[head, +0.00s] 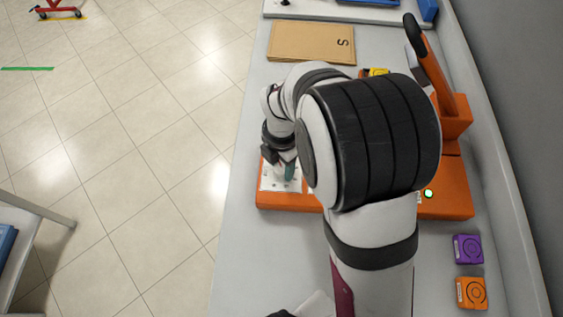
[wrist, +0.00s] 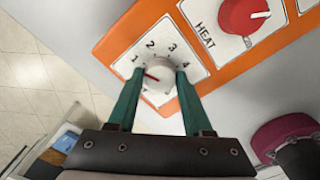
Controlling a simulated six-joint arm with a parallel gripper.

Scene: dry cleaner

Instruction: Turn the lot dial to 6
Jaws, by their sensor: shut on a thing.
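A pale round dial (wrist: 158,70) sits on a white numbered plate in the wrist view. The numbers 1, 2, 3 and 4 show around its upper side; the lower numbers are mostly hidden or unclear. A red pointer line on the dial points left, slightly below the 1. My gripper (wrist: 160,77) has its two green fingers on either side of the dial, shut on it. In the head view my gripper (head: 289,171) is over the white plate at the left end of the orange machine (head: 449,185); the dial itself cannot be made out there.
A red HEAT knob (wrist: 243,14) is beside the dial's plate. The orange machine has a raised black-handled lever (head: 428,60) and a lit green button (head: 429,194). A purple box (head: 468,249) and an orange box (head: 471,292) lie nearer. A brown folder (head: 312,42) lies beyond.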

